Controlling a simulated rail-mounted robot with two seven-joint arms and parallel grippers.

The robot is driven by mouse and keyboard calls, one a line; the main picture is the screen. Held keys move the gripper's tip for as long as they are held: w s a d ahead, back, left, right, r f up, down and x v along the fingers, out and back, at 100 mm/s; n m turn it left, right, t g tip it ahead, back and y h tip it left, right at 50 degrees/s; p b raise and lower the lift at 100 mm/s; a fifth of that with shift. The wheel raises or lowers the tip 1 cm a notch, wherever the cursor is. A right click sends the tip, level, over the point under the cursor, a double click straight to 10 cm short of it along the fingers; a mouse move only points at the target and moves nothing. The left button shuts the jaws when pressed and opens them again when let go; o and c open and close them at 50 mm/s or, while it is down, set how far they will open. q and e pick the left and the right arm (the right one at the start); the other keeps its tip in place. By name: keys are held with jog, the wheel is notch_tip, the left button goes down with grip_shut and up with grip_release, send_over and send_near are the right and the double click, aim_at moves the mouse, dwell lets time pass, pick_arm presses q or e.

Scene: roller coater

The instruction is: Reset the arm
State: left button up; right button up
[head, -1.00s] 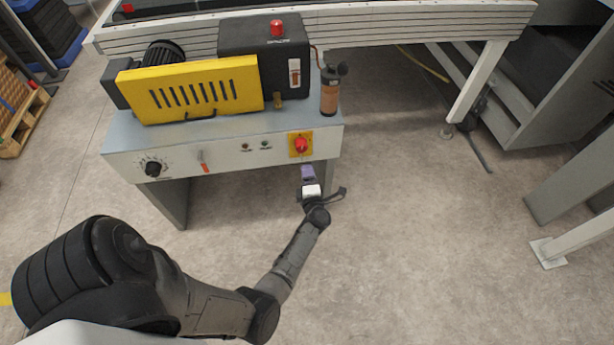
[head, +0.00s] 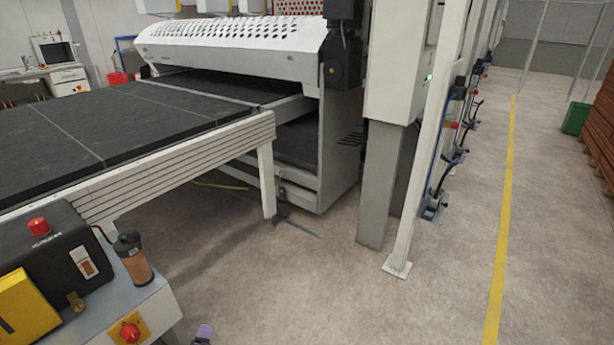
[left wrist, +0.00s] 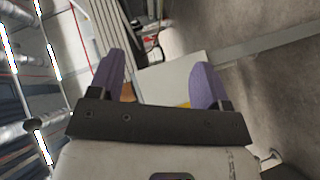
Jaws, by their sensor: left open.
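My left gripper (left wrist: 158,85) is open in the left wrist view, its two purple fingers apart with nothing held between them. The pale side of the control bench shows beyond the fingers. In the head view only a small purple tip of the left gripper (head: 203,332) shows at the bottom edge, below and right of the red rotary switch (head: 130,332) on its yellow plate. The tip is apart from the switch in the picture. Most of the left arm is out of the head view. My right gripper is not in view.
The control bench (head: 150,300) stands at the lower left with a red button (head: 39,227) on a black box. The black conveyor (head: 120,120) leads to the white perforated machine (head: 230,45). White posts (head: 425,150) stand right of it. The floor by the yellow line (head: 500,250) is clear.

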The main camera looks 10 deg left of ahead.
pick_arm(q)
jog(key=s+d+r+m+g+h+p, duration=0.1)
jog(key=s+d+r+m+g+h, duration=0.15)
jog(key=d+r+m, duration=0.3)
jog(key=s+d+r+m+g+h, duration=0.1)
jog(key=d+r+m+g+h, duration=0.1)
jog(key=d+r+m+h, duration=0.35)
jog(key=s+d+r+m+g+y+p, duration=0.1)
jog(key=s+d+r+m+y+p, duration=0.25)
jog(key=s, duration=0.55)
jog(key=s+d+r+m+g+p, duration=0.2)
jog(key=s+r+m+p, duration=0.15)
jog(key=s+r, duration=0.45)
jog(key=s+d+f+m+g+p, duration=0.1)
jog(key=s+f+g+p, duration=0.3)
jog(key=s, duration=1)
notch_tip(320, 180, up, 36)
jog(key=w+p, duration=0.1)
jog(key=p, duration=3.6)
jog(key=shift+d+r+t, duration=0.15)
jog(key=shift+r+t, duration=0.1)
jog(key=shift+t, duration=0.2)
